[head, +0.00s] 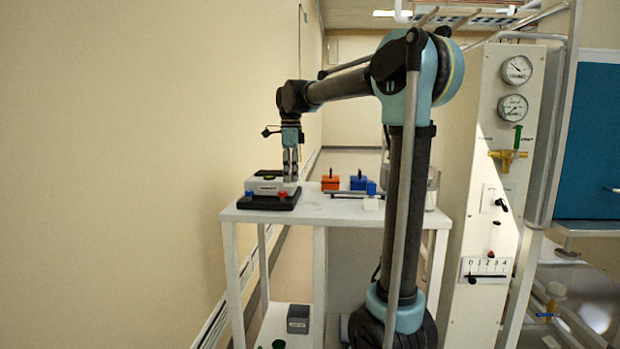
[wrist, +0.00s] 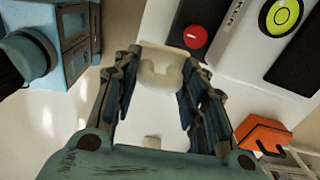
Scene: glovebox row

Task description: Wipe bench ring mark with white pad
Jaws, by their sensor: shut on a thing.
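My gripper (head: 290,165) points down at the far left of the white bench (head: 325,213), just behind the white instrument in the head view. In the wrist view my gripper (wrist: 158,105) has its two fingers on either side of a white piece (wrist: 160,72), which looks like the white pad. It is shut on that piece. Its outline blends into the white around it, and I cannot tell whether it touches the bench. In the head view the pad is hidden behind the fingers and instrument. I cannot make out the ring mark in either view.
A white instrument with a green level (wrist: 280,15) and black base (head: 268,202) stands close beside the gripper. An orange box (head: 330,180), a blue box (head: 358,181) and a small white block (head: 371,204) are farther right. The front middle of the bench is clear.

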